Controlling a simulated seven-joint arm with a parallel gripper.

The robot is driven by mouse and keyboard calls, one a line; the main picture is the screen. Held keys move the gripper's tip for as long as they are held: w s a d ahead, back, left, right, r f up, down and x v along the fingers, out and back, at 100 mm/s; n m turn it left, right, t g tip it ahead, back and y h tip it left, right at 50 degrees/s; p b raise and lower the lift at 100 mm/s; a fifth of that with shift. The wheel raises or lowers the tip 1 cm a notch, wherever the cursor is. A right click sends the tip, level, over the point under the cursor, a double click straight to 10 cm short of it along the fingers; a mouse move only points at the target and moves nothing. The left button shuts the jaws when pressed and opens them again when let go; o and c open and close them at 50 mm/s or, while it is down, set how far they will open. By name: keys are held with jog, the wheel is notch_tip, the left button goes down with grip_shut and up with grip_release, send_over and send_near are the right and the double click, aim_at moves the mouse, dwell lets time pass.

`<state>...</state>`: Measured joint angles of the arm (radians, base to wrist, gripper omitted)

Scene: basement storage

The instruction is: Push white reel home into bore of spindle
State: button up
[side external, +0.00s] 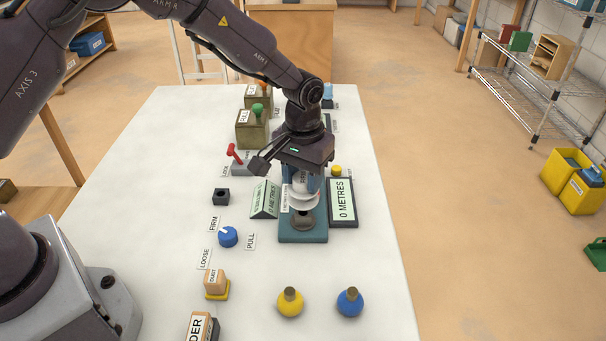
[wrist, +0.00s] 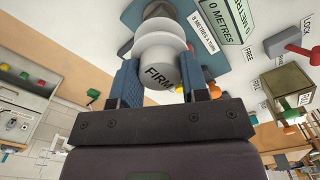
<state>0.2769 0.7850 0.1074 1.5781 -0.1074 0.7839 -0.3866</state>
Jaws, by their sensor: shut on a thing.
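The white reel (side external: 302,201) has flanges, and its end reads "FIRM" in the wrist view (wrist: 160,58). My gripper (side external: 305,188) points down with its blue fingers shut on the reel from both sides; the fingers also show in the wrist view (wrist: 160,78). The dark grey spindle (side external: 303,222) stands on a teal base (side external: 303,237), directly below the reel. In the wrist view the spindle (wrist: 158,9) lies right beyond the reel's flange, in line with it. The bore is hidden, and I cannot tell how far the reel is inside it.
Panels reading "0 METRES" flank the base at left (side external: 265,199) and right (side external: 343,201). A red lever (side external: 234,153), blue knob (side external: 228,237), wooden stamp (side external: 216,284), yellow flask (side external: 290,302) and blue flask (side external: 350,301) stand around.

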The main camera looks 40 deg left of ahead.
aim_at(303, 177)
jog(key=shift+f, duration=1.7)
dwell(0.4)
jog(key=o, duration=1.1)
jog(key=shift+r, duration=0.1)
notch_tip(303, 177, up, 13)
jog(key=shift+f, duration=0.1)
